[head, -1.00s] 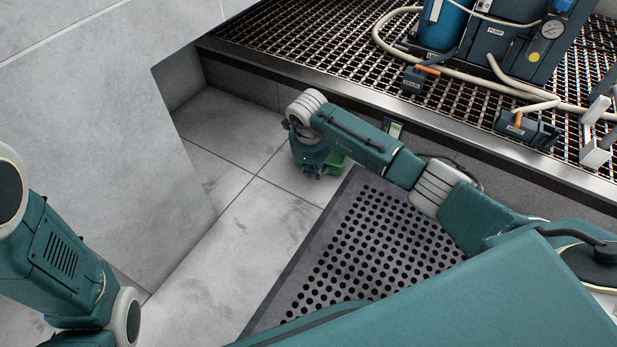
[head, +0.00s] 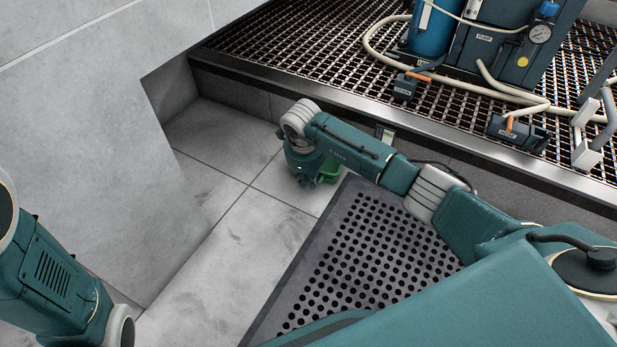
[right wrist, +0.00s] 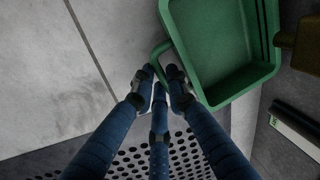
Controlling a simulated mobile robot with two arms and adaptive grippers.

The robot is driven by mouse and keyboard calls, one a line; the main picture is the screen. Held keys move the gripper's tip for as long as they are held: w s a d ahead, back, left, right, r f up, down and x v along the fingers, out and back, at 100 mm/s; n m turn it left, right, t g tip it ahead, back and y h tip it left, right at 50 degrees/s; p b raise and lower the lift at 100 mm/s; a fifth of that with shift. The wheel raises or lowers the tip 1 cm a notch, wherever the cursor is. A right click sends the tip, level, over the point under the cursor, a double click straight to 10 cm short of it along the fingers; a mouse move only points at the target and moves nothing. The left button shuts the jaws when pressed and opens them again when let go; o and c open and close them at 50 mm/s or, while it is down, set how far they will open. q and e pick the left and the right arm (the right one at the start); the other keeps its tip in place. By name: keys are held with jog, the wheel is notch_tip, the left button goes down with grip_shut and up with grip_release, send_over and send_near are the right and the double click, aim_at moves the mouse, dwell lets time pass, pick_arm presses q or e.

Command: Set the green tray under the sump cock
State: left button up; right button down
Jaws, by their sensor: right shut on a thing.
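The green tray (head: 328,173) is low over the floor by the base of the raised grating, partly hidden behind my right gripper (head: 310,180). In the right wrist view the tray (right wrist: 213,97) fills the upper right, its open inside showing. My right gripper (right wrist: 160,78) is shut on the loop handle at its near left edge. Two dark blue cocks with orange handles, a left cock (head: 404,88) and a right cock (head: 517,134), sit along the front of the grating. Their labels are too small to tell which is the sump cock. My left gripper is out of view.
A black perforated mat (head: 375,255) lies on the tiled floor (head: 210,285). The raised grating (head: 290,40) with its metal edge carries a blue pump unit (head: 510,45) and hoses. A grey wall block (head: 90,140) stands left. Floor left of the tray is clear.

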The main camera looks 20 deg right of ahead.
jog(key=shift+f+b, duration=0.35)
jog(key=shift+f, duration=0.35)
jog(key=c, duration=1.6)
grip_release()
jog(key=shift+c, duration=0.2)
jog(key=shift+r, duration=0.15)
notch_tip(320, 180, up, 12)
jog(key=s+a+f, duration=0.1)
jog(key=s+a, duration=0.1)
jog(key=shift+s+a+r+p, duration=0.15)
jog(key=shift+s+a+p, duration=0.6)
jog(key=shift+a, duration=0.1)
jog(key=shift+s+a+r+p, duration=0.1)
jog(key=shift+s+a+p, duration=0.55)
jog(key=shift+s+a, duration=0.15)
